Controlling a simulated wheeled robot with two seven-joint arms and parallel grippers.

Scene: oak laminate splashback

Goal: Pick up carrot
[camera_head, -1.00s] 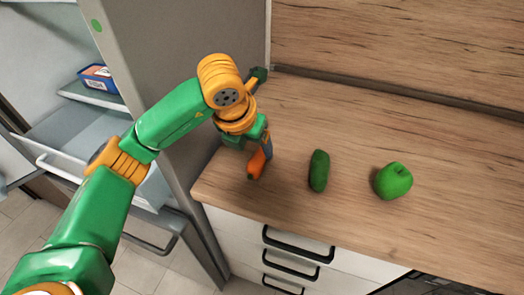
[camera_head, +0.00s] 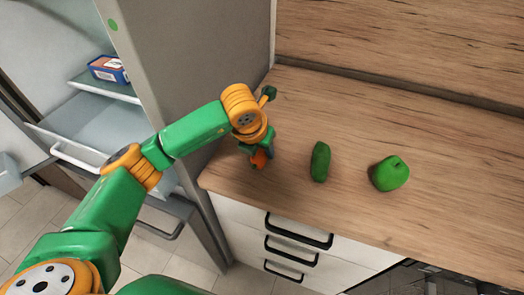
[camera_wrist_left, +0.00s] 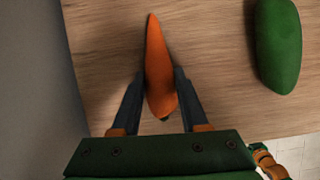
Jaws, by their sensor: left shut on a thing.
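The orange carrot (camera_head: 258,161) is at the left end of the wooden counter, mostly hidden by my left gripper (camera_head: 261,153) in the head view. In the left wrist view the carrot (camera_wrist_left: 157,55) points away from the gripper, with its thick end between the two dark fingers. The left gripper (camera_wrist_left: 160,76) is shut on the carrot, one finger at each side. I cannot tell whether the carrot still touches the counter. My right gripper is not in view.
The grey fridge side (camera_head: 190,60) stands close on the left. The open fridge holds a blue box (camera_head: 108,69). The counter (camera_head: 440,150) is clear at right.

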